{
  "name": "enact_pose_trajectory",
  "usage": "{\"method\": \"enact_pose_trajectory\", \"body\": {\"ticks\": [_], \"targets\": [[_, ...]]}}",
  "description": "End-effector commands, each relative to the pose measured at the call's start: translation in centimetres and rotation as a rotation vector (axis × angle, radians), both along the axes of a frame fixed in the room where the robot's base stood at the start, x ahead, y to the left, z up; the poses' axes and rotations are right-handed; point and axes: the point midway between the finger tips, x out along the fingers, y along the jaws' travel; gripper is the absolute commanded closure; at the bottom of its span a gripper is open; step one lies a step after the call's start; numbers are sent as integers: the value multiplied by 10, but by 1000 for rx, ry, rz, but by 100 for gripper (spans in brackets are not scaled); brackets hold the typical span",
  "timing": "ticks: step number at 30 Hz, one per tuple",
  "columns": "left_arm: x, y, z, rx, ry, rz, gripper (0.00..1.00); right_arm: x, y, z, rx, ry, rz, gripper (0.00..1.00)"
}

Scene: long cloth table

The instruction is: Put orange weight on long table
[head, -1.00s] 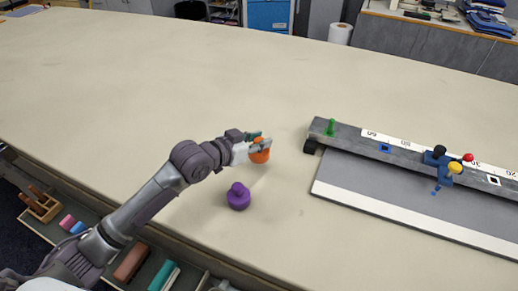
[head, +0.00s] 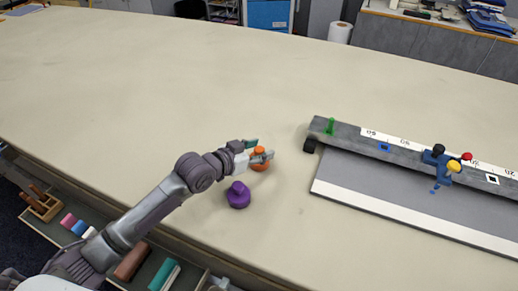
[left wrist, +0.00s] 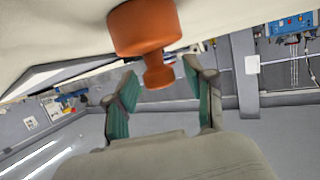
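The orange weight (head: 260,161), a short cylinder with a knob, stands upright on the long table (head: 150,90), behind the purple weight (head: 238,195). My left gripper (head: 258,149) is open with its fingers apart around the knob side of the orange weight. In the left wrist view the picture is turned over: the orange weight (left wrist: 145,28) has its knob just ahead of and between the green-padded fingertips (left wrist: 157,85), with gaps on both sides. One finger partly covers the weight in the head view. My right gripper is not in view.
An open drawer (head: 190,275) with coloured blocks lies below the front edge. The table's left and back are clear.

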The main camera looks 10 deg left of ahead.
Motion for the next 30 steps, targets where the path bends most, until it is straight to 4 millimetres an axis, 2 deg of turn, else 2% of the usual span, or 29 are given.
{"method": "enact_pose_trajectory", "body": {"ticks": [5, 8, 21, 30], "targets": [[0, 0, 3, -1, -1, 0, 46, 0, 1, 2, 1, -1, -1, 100], [-7, 6, 5, 1, 1, 1, 46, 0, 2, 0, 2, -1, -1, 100], [-77, 50, 34, 4, 1, -1, 46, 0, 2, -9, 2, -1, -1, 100], [-94, 62, 44, 0, 0, -1, 46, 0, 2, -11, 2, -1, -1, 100]]}}
